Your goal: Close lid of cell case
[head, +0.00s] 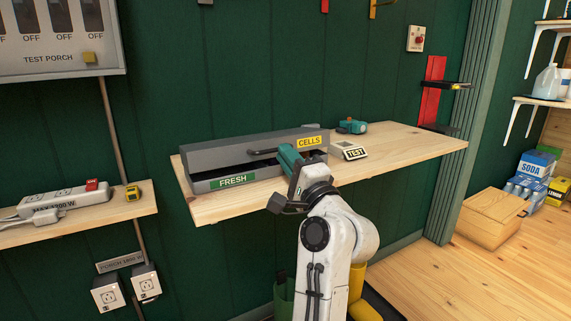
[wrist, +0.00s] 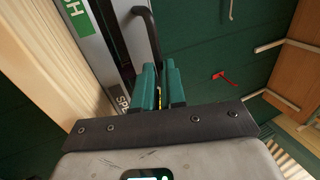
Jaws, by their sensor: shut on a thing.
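The grey cell case (head: 204,187) sits on the wooden shelf, with a green FRESH label on its front. Its grey lid (head: 225,149), with a yellow CELLS label, stands partly open over a dark gap. The dark curved handle (head: 263,151) is on the lid's front. My gripper (head: 286,154) is at the case's front right, its teal fingers shut on the handle's right end. In the wrist view, the handle (wrist: 148,34) runs down to my gripper (wrist: 161,72), beside the case (wrist: 93,52). The exact contact between the fingers is mostly hidden.
The wooden shelf (head: 408,146) is clear toward the right. A TEST block (head: 349,151) stands close right of the case, with a teal tool (head: 351,127) behind. A lower left shelf (head: 98,220) holds a power strip. The green wall is directly behind.

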